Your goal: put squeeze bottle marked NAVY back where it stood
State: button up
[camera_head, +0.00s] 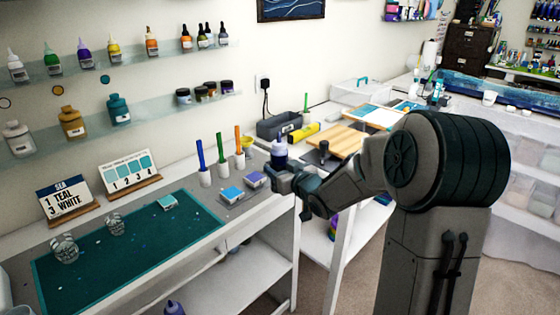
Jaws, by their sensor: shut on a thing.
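My gripper (283,180) is at the end of my arm, over the right end of the white workbench. It is shut on a small squeeze bottle (279,151) with a pale tip and a dark blue-violet body. The bottle looks upright, its lower part hidden by the fingers. Its marking cannot be read from here. Several squeeze bottles, white, green, purple, yellow and orange, stand on the upper wall shelf (120,66). White, ochre and teal bottles stand on the lower shelf (150,116). A purple-topped bottle (174,308) shows low under the bench.
Blue, green and orange sticks (220,155) stand in white holders near my gripper. A grey bin (280,126) and wooden board (338,140) lie behind.

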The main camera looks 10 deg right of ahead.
jog(key=s+d+f+m+h, duration=0.1)
jog(key=s+f+m+h, duration=0.1)
jog(key=f, duration=0.9)
jog(key=s+d+f+m+t+h, duration=0.1)
jog(key=s+f+h, duration=0.3)
jog(key=f, duration=0.8)
jog(key=shift+s+d+m, duration=0.4)
jog(key=shift+m, duration=0.3)
